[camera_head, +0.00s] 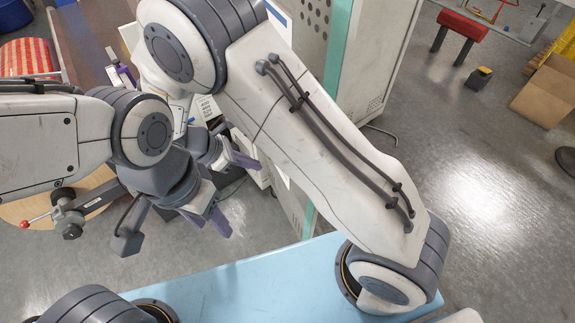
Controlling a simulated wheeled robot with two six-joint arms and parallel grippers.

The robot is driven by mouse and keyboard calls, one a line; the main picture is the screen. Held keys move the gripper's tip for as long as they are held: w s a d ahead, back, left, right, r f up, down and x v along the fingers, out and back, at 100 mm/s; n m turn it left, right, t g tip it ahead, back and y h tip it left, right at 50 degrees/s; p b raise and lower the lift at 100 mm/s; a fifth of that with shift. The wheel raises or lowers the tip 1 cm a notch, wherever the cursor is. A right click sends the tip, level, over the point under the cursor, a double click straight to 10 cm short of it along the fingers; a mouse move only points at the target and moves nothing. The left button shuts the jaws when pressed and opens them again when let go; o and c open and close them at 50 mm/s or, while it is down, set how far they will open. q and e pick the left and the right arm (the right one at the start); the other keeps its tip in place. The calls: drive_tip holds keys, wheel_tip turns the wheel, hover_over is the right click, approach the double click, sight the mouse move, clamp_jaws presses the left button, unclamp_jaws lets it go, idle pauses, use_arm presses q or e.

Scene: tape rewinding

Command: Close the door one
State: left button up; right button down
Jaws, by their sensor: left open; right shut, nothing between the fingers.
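A tall white cabinet-like machine (382,55) with a teal edge strip (338,42) stands at the top middle, mostly behind my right arm. I cannot tell which of its panels is door one, or how far any door stands open. My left gripper (209,222) is open and empty, with its purple fingers spread left of the machine's lower part. My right gripper (244,161) is shut and empty, just above and to the right of the left one. It is partly hidden, and I cannot tell whether it touches the machine.
A light blue surface (250,285) spans the bottom. A round wooden top (28,208) is at the left, near a red-striped roll (25,58). A red stool (462,25) and a cardboard box (548,95) stand at the upper right. The grey floor (480,190) at right is mostly clear.

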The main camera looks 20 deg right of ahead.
drive_tip(key=d+r+p+x, duration=0.1)
drive_tip(key=d+p+x, duration=0.1)
drive_tip(key=x, duration=0.9)
drive_tip(key=shift+d, duration=0.15)
drive_tip(key=shift+w, duration=0.1)
